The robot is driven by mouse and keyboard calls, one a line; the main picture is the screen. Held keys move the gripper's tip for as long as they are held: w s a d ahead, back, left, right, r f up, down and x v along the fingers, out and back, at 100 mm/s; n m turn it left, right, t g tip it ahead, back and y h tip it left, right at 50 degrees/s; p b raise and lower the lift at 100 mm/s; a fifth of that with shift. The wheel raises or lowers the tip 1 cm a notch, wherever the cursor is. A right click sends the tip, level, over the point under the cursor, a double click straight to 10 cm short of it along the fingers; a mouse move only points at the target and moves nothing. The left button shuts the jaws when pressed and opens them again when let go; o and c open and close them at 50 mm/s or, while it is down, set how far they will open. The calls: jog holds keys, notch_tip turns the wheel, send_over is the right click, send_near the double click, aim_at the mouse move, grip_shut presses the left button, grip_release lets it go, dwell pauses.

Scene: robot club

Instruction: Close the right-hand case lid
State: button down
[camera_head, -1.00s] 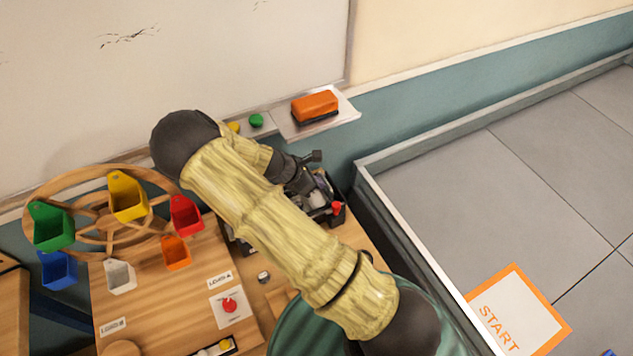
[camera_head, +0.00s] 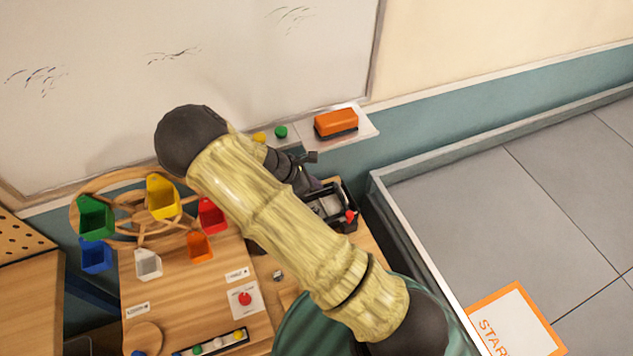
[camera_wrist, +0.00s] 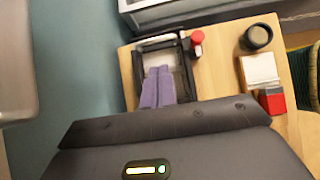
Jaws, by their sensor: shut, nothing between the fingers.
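A black-rimmed case (camera_head: 345,224) with a pale inside stands on the wooden table, right of my gripper in the head view. It also shows in the wrist view (camera_wrist: 138,80), in the upper middle. I cannot tell how far its lid is tilted. My gripper's two lavender fingers (camera_wrist: 158,86) lie together, empty, and overlap the case opening in the wrist view. In the head view my dark wrist is at the case's left side, and my forearm hides much of the table. Contact between the fingers and the case cannot be told.
A red-topped item (camera_wrist: 196,38) sits beside the case. A black cup (camera_wrist: 257,37), a white box (camera_wrist: 260,66) and a red block (camera_wrist: 275,103) stand near it. A wooden wheel with coloured bins (camera_head: 135,212) is at left. An orange eraser (camera_head: 336,122) lies on the ledge.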

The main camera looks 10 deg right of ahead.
jog(key=h+b, duration=0.2)
send_near(331, 202)
jog(key=p+x, duration=0.1)
jog(key=x, duration=0.1)
jog(key=p+x, duration=0.2)
jog(key=shift+s+d+r, duration=0.15)
jog(key=shift+d+r, duration=0.05)
jog(key=shift+r, duration=0.05)
jog(key=d, duration=0.1)
jog(key=d+p, duration=0.2)
jog(key=shift+w+d+r, duration=0.1)
jog(key=shift+w+r, duration=0.15)
jog(key=shift+w, duration=0.05)
jog(key=shift+d+p, duration=0.3)
jog(key=shift+d, duration=0.1)
jog(key=shift+w+f, duration=0.1)
jog(key=d, duration=0.4)
jog(key=shift+w+b, duration=0.35)
